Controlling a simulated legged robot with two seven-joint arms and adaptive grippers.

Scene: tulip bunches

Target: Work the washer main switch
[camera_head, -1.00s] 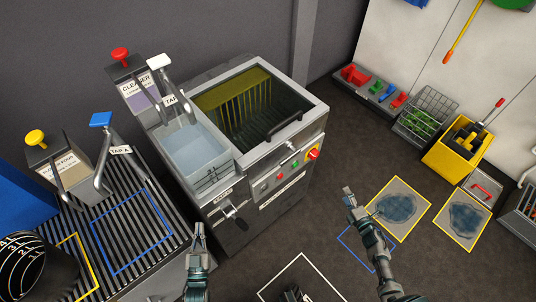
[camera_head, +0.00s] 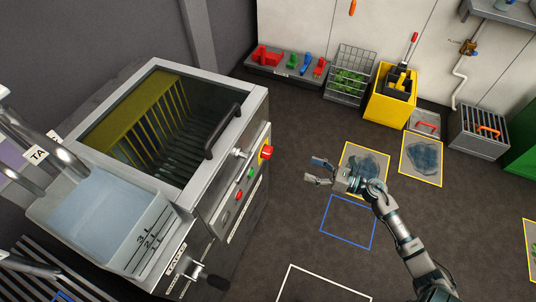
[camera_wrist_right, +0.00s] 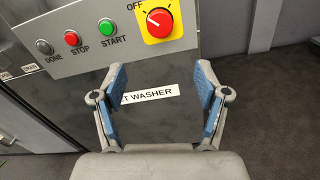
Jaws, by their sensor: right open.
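The washer (camera_head: 225,210) stands at left in the head view. Its main switch (camera_head: 267,152) is a red knob on a yellow plate at the right end of the front panel. In the right wrist view the switch (camera_wrist_right: 160,22) is at the top, with a white mark pointing to the upper left, toward the OFF label. My right gripper (camera_head: 314,172) is open and empty, to the right of the switch and apart from it. In the wrist view its blue-padded fingers (camera_wrist_right: 161,80) are spread below the switch, in front of the washer label. My left gripper is out of view.
Green and red buttons and a DONE lamp (camera_wrist_right: 44,47) sit left of the switch. The lid handle (camera_head: 222,132) is above the panel.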

